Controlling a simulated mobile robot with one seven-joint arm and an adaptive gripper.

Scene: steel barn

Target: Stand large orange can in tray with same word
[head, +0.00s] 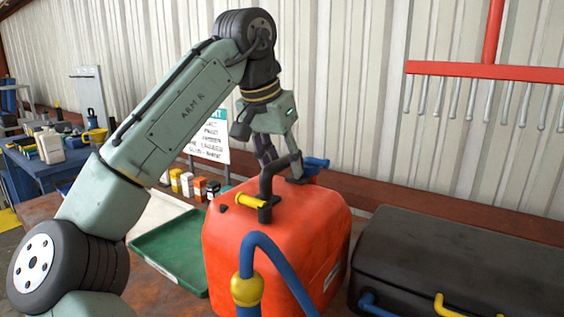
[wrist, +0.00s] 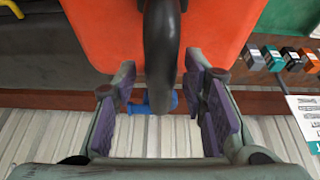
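A large orange can (head: 310,235) stands on the brown bench. It has a dark handle (head: 268,178) on top, a yellow part, a blue spout part and a partly seen pale label whose word I cannot read. A green tray (head: 172,262) lies left of the can, partly hidden behind it; no word on it is readable. My gripper (head: 281,163) is over the top of the can at the handle. In the wrist view my gripper (wrist: 163,108) is open, its fingers apart on either side of the dark handle (wrist: 162,50), with gaps between. The orange can (wrist: 105,25) fills the upper middle there.
A black case (head: 455,265) stands close to the can's right. A pale tray (head: 158,212) lies behind the green one. Several small boxes (head: 188,184) and a sign (head: 211,138) stand behind. A blue hose is in front. A blue table (head: 45,165) is far left.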

